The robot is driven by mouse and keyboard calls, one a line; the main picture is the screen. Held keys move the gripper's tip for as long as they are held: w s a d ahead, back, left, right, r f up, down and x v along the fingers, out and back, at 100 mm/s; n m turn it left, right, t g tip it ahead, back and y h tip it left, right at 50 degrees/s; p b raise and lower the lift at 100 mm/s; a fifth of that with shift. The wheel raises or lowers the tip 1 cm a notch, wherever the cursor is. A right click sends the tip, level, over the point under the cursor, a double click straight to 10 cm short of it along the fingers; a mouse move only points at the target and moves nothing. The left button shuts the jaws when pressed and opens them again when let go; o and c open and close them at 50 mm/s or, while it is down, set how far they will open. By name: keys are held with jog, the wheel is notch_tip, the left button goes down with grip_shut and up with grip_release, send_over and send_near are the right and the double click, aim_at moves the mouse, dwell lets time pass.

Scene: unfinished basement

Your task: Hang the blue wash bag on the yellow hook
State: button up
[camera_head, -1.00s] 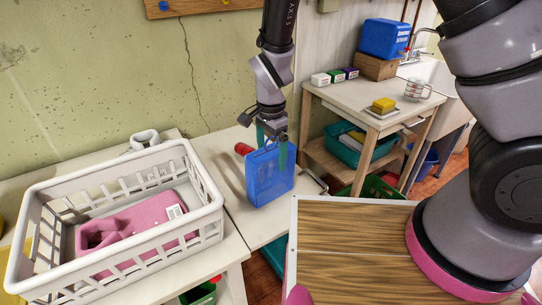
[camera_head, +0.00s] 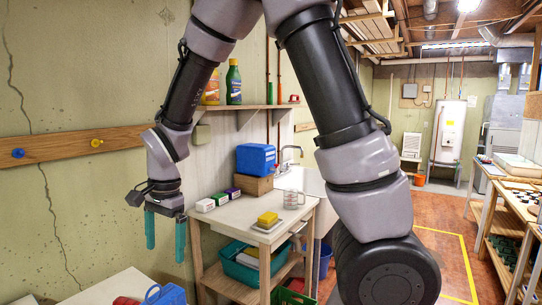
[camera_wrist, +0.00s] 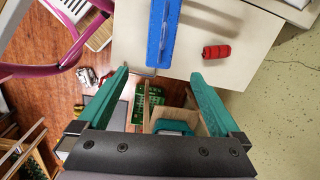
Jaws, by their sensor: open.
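The blue wash bag (camera_head: 165,295) shows only its top and handle at the bottom edge of the head view. In the wrist view the bag (camera_wrist: 163,32) is seen from above as a narrow blue strip, standing on the pale table. My gripper (camera_head: 165,254) has teal fingers, is open and empty, and is above and apart from the bag. In the wrist view its fingertips (camera_wrist: 160,75) are spread with nothing between them. The yellow hook (camera_head: 96,143) is on a wooden rail on the wall, left of and higher than my gripper.
A blue hook (camera_head: 18,153) is farther left on the wooden rail (camera_head: 55,148). A red cylinder (camera_wrist: 217,51) lies beside the bag. A side table (camera_head: 240,222) with small boxes, a yellow sponge and a blue container stands to the right. The wall around the yellow hook is clear.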

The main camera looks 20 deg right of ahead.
jog(key=w+d+r+t+y, duration=0.1)
jog(key=w+d+r+y, duration=0.1)
jog(key=d+r, duration=0.55)
jog(key=s+d+r+n+t, duration=0.2)
jog(key=s+d+r+t, duration=0.1)
jog(key=d+r, duration=0.4)
jog(key=s+d+r+n+t+h, duration=0.1)
jog(key=s+d+r+n+t, duration=0.1)
jog(key=s+d+r, duration=0.3)
jog(key=d+r+t, duration=0.1)
jog(key=d+r, duration=0.2)
jog(key=d, duration=0.4)
jog(key=shift+s+n, duration=0.35)
jog(key=shift+n, duration=0.05)
